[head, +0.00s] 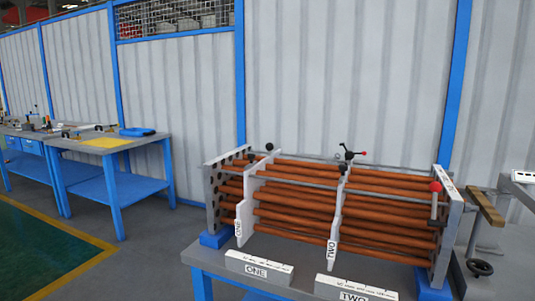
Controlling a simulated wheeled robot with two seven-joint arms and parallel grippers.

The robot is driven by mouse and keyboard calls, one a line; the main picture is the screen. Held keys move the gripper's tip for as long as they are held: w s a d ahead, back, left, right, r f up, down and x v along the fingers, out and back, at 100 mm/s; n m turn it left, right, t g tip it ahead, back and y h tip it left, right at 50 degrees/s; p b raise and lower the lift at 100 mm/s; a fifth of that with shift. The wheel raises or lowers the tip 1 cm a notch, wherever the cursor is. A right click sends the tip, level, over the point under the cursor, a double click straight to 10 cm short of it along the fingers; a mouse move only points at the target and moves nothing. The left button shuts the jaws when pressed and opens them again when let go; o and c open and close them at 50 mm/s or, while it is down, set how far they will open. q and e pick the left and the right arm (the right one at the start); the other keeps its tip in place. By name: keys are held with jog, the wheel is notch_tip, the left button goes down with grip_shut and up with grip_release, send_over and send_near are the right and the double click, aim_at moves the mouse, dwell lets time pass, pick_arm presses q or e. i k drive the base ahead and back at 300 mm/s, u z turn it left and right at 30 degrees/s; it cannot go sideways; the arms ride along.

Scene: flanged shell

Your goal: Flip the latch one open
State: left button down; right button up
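A tube bundle frame with rust-brown tubes (295,211) stands on a blue-legged table (215,264). A white plate labelled ONE (246,207) crosses the tubes left of the middle. A black knob (269,147) shows at the top near this plate, and a smaller dark knob sits just below. Whether the latch there is open or shut cannot be told. Neither of my grippers is in view.
White blocks labelled ONE (259,268) and TWO (353,288) lie along the table front. A red-knobbed lever (436,188) hangs by the right end plate (447,228). A brown bar (487,207) is beyond it. Blue workbenches (110,185) stand left; floor between is clear.

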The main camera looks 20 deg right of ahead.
aim_at(251, 156)
jog(key=z, duration=0.65)
jog(key=i, duration=0.65)
jog(key=z, duration=0.55)
